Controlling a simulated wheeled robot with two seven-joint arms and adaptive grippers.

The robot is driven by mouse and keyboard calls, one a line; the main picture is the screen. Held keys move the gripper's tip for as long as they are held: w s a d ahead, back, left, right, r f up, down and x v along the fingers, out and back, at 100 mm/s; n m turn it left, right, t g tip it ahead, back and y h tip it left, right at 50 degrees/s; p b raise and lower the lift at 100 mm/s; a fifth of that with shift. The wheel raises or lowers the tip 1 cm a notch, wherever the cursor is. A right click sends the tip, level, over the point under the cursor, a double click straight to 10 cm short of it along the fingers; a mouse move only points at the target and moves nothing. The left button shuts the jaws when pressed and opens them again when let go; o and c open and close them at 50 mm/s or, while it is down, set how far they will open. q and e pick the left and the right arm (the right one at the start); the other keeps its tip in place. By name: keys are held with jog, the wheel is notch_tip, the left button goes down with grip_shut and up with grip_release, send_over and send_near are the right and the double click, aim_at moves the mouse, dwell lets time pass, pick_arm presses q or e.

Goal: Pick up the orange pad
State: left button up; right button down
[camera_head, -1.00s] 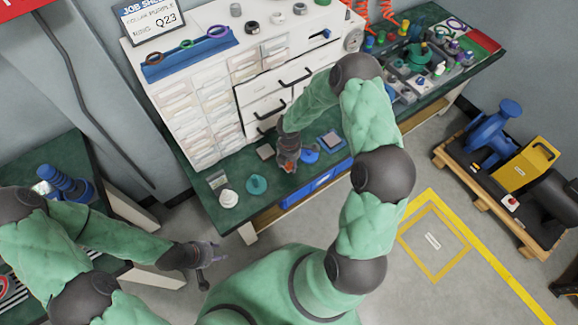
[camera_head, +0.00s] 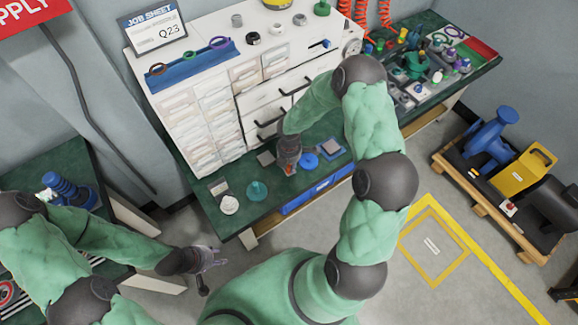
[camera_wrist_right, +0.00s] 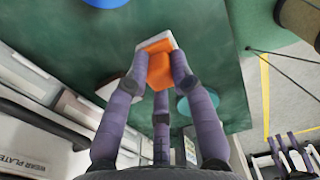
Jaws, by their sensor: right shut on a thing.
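The orange pad (camera_wrist_right: 160,65) shows in the right wrist view, sitting on a pale plate over the green bench top. My right gripper (camera_wrist_right: 160,78) has its fingers closed around the pad, touching its sides. In the head view my right gripper (camera_head: 289,168) is low over the bench, and its fingers and arm hide most of the pad. Whether the pad is clear of the plate cannot be told. My left gripper (camera_head: 212,260) hangs empty over the floor with its fingers spread, away from the bench.
A blue round piece (camera_head: 309,160) and a grey square plate (camera_head: 331,147) lie right of my right gripper. A teal disc (camera_head: 256,190) and a white round part (camera_head: 229,204) lie to its left. The white drawer cabinet (camera_head: 215,105) stands close behind.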

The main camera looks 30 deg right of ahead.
jog(key=s+d+r+p, duration=0.3)
jog(key=s+r, duration=0.6)
jog(key=s, duration=0.4)
jog(key=shift+s+d+r+p, duration=0.2)
jog(key=shift+s+r+p, duration=0.05)
jog(key=shift+r+p, duration=0.1)
jog(key=c, duration=1.6)
grip_release()
grip_shut()
jog(key=shift+w, duration=0.1)
